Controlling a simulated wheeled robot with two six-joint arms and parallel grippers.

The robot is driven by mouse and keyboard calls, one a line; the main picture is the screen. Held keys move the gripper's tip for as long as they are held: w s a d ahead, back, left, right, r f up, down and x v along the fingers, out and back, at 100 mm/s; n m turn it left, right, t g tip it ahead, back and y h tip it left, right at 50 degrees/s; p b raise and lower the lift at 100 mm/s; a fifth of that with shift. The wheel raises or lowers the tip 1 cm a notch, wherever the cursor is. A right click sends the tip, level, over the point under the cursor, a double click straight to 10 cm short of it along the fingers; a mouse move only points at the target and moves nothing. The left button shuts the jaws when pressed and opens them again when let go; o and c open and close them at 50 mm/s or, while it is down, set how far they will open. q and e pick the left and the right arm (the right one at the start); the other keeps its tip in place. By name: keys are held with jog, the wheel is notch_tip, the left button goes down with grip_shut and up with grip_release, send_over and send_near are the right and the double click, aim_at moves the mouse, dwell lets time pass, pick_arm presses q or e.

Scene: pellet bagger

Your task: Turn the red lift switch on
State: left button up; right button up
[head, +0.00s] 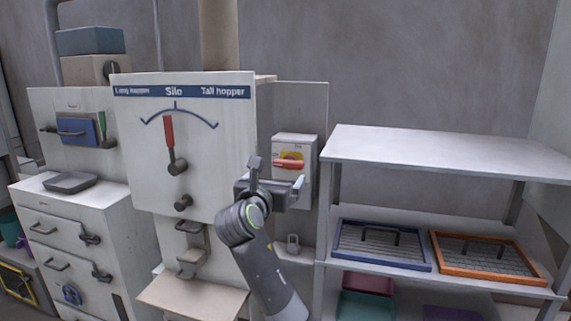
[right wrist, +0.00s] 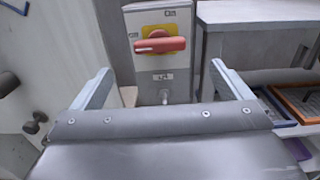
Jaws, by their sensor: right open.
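The red lift switch (head: 288,164) is a red handle on a yellow plate, on a grey box (head: 308,146) fixed to a panel right of the silo board. In the head view its handle lies roughly level. The switch also shows in the right wrist view (right wrist: 160,45), ahead of the jaws and between them, with its handle level. My right gripper (head: 277,174) is open and empty, just in front of and below the switch box, apart from the handle. Its two fingers show in the right wrist view (right wrist: 160,86). My left gripper is out of view.
The silo board (head: 220,150) with a red-tipped lever (head: 169,132) stands left of my right arm. A metal shelf (head: 420,150) stands close on the right, with a blue tray (head: 345,264) and an orange tray (head: 436,246).

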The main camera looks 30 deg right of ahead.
aim_at(287, 165)
jog(key=p+x, duration=0.1)
jog(key=x, duration=0.7)
jog(key=shift+w+d+p, duration=0.3)
jog(key=shift+c, duration=0.2)
jog(key=c, duration=0.9)
jog(key=shift+c, duration=0.2)
